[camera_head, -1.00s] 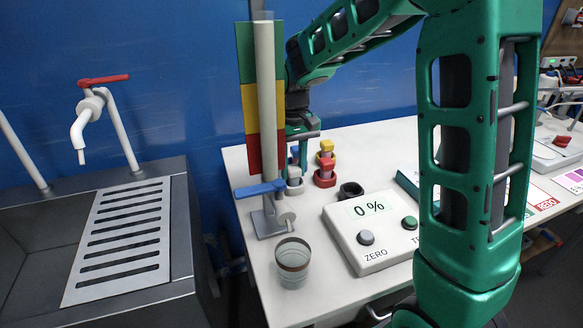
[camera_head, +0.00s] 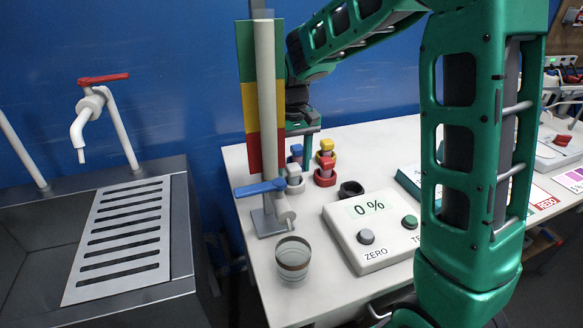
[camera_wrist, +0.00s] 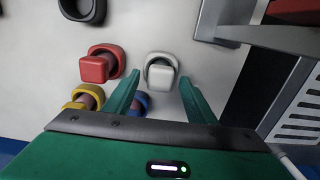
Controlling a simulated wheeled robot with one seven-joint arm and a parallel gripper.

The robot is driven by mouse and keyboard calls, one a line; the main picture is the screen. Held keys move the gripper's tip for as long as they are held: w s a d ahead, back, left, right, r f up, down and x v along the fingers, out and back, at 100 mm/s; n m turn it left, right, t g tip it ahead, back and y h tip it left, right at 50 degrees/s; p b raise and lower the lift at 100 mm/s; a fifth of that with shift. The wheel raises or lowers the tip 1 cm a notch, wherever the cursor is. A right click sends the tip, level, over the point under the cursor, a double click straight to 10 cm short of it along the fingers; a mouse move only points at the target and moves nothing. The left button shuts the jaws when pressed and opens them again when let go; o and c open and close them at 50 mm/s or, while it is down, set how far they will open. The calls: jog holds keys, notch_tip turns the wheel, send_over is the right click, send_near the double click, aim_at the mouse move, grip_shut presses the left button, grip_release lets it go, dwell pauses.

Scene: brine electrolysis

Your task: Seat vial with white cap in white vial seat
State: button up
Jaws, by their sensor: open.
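The vial with white cap (camera_head: 293,171) stands upright in the white vial seat (camera_head: 296,187), behind the foot of the stand. In the wrist view the white cap (camera_wrist: 160,77) shows inside the ring of the white seat (camera_wrist: 161,56). My gripper (camera_head: 303,130) is above the vial, apart from it in the head view. In the wrist view my gripper (camera_wrist: 159,80) is open, with one green finger on each side of the cap and visible gaps between. The vial's lower part is hidden.
Red (camera_head: 326,161), yellow (camera_head: 327,145) and blue (camera_head: 297,151) vials stand close by in their seats. A black seat (camera_head: 350,190) lies in front, near the white meter (camera_head: 375,230). A stand (camera_head: 266,110) with a blue handle and a glass beaker (camera_head: 293,258) are on the left.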

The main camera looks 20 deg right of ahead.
notch_tip(320, 180, up, 10)
jog(key=shift+f, duration=0.25)
jog(key=s+d+m, duration=0.4)
jog(key=s+d, duration=1)
jog(key=s, duration=0.3)
jog(key=s+d+f+m, duration=0.1)
jog(key=s+f, duration=0.2)
jog(key=s, duration=0.5)
jog(key=s+d+f+m, duration=0.1)
jog(key=s+d+f, duration=0.1)
jog(key=s, duration=0.5)
jog(key=shift+s+f, duration=0.4)
jog(key=shift+f, duration=0.3)
jog(key=shift+w+f, duration=0.35)
jog(key=shift+w, duration=0.45)
jog(key=shift+s+r, duration=0.1)
jog(key=shift+s, duration=0.05)
